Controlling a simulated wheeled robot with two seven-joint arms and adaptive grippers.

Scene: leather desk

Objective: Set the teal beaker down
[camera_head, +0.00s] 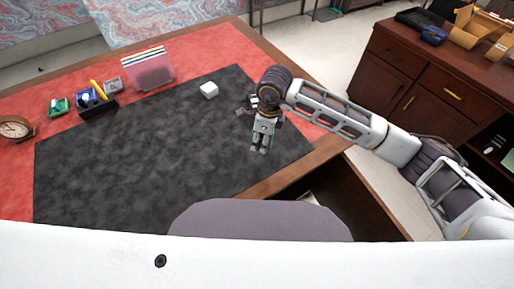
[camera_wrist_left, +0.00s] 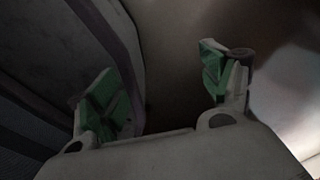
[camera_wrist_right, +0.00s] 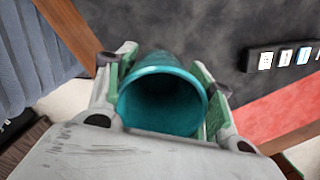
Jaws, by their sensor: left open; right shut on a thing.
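The teal beaker (camera_wrist_right: 162,103) is between the fingers of my right gripper (camera_wrist_right: 164,72) in the right wrist view. Its round open mouth faces the camera and its inside looks empty. My right gripper (camera_head: 262,146) is shut on it, over the right part of the dark desk mat (camera_head: 150,150) in the head view. There the gripper hides most or all of the beaker. I cannot tell whether its base touches the mat. My left gripper (camera_wrist_left: 166,90) is open with nothing between its fingers in the left wrist view. It is out of the head view.
A black socket block (camera_wrist_right: 282,57) lies near the right gripper. A file holder (camera_head: 152,70), pen organizer (camera_head: 97,106) and clock (camera_head: 15,128) stand along the back left. The mat's middle and left are clear.

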